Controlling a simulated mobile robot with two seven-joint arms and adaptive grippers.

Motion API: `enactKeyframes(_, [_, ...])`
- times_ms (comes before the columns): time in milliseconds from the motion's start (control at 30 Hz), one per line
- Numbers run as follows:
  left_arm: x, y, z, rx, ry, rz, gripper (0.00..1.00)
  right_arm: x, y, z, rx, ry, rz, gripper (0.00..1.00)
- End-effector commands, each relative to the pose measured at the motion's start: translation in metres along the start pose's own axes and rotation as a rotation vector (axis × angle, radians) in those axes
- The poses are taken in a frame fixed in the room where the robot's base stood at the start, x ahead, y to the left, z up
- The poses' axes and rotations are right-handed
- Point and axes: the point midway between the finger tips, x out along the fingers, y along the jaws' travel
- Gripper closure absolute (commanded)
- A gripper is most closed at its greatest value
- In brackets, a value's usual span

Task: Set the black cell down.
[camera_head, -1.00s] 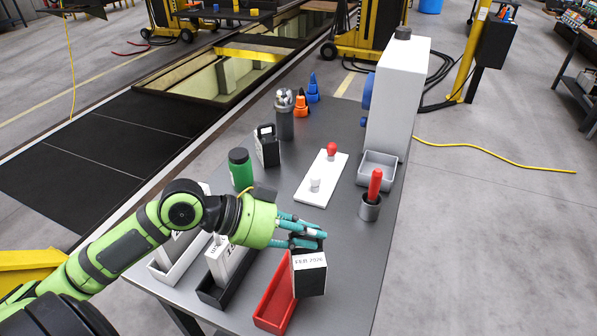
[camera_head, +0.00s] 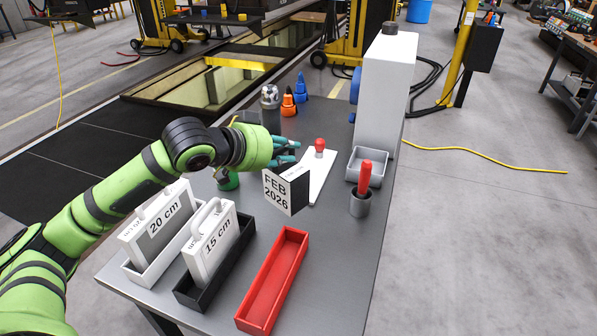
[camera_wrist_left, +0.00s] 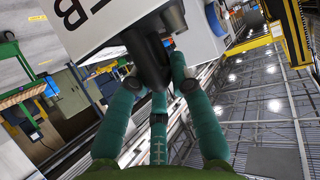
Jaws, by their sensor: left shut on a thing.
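The black cell (camera_head: 299,190) is a box with a black side and a white face printed "FEB 2026". My left gripper (camera_head: 285,152) is shut on it, with teal fingers at its top, and the cell hangs tilted. It appears to be above the grey table, in front of the white board; the exact gap below cannot be told. In the left wrist view the fingers (camera_wrist_left: 158,92) close around the cell's black handle (camera_wrist_left: 148,55), and part of its white lettered face (camera_wrist_left: 95,20) shows. My right gripper is not in view.
The red tray (camera_head: 290,246) is empty at the front. Black and white trays with white gauges labelled "15 cm" (camera_head: 214,247) and "20 cm" (camera_head: 160,226) stand left.

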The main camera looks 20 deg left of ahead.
Motion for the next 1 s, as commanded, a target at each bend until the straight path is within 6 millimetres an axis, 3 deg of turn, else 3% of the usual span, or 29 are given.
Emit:
enactKeyframes(33, [-0.001,-0.004,-0.007,-0.002,0.015,-0.014,1.00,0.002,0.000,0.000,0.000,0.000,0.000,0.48])
enactKeyframes(233, [0.002,-0.015,-0.008,-0.015,0.009,-0.033,1.00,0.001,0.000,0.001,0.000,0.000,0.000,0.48])
enactKeyframes(800, [0.050,-0.105,0.032,-0.018,0.012,-0.035,1.00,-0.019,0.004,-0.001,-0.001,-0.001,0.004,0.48])
enactKeyframes(1000, [0.058,-0.118,0.039,-0.014,0.013,-0.033,1.00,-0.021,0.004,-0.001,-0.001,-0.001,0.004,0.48])
